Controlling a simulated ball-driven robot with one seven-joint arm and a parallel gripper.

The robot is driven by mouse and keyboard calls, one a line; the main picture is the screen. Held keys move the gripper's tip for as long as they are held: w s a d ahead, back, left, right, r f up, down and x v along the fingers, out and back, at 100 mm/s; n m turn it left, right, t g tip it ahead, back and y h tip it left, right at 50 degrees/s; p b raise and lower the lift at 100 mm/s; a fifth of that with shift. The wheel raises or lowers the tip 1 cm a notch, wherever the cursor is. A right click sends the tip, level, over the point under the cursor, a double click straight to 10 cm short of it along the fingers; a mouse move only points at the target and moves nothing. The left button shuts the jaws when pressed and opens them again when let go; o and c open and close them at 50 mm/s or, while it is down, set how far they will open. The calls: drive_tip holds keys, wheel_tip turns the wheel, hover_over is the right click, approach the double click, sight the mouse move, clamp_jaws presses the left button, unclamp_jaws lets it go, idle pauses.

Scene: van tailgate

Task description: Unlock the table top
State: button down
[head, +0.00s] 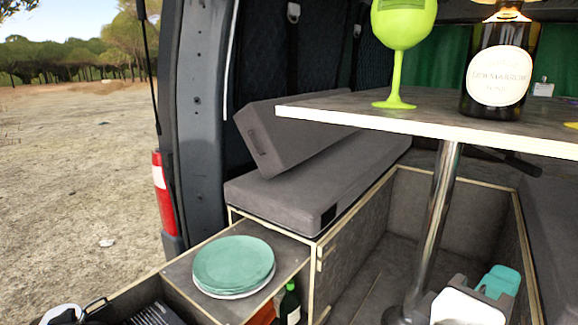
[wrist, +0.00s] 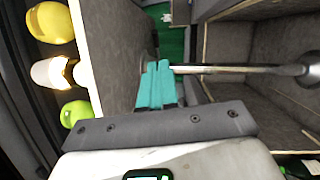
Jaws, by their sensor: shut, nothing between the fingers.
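The table top (head: 430,115) is a pale-edged board on a chrome leg (head: 435,215). A dark lever (head: 515,162) sticks out under the board, right of the leg. In the wrist view the picture is turned: the table top (wrist: 110,45) is at left and the leg (wrist: 240,70) runs sideways. My gripper (head: 505,275), with teal fingers and a white body, is low, below the board and right of the leg. Its fingers (wrist: 158,66) are shut and empty. In the wrist view they cover the leg's upper part; I cannot make out the lever there.
A green wine glass (head: 402,45) and a dark bottle (head: 497,75) stand on the table top. Grey bench cushions (head: 290,195) lie at left. Teal plates (head: 233,265) sit on the drawer unit, with a green bottle (head: 289,305) below. The floor around the leg is open.

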drive_tip(key=s+d+f+m+g+y, duration=0.15)
drive_tip(key=d+f+y, duration=0.25)
drive_tip(key=f, duration=0.9)
drive_tip(key=s+d+f+m+g+y, duration=0.1)
drive_tip(key=d+f+m+g+y, duration=0.2)
drive_tip(key=f, duration=1)
drive_tip(key=s+a+f+m+g+y, duration=0.2)
drive_tip(key=s+f+y, duration=0.6)
drive_tip(key=s+f, duration=0.9)
drive_tip(key=m+g, duration=0.2)
drive_tip(key=g, duration=0.1)
drive_tip(key=shift+s+f+m+g, duration=0.3)
drive_tip(key=shift+m+g, duration=0.05)
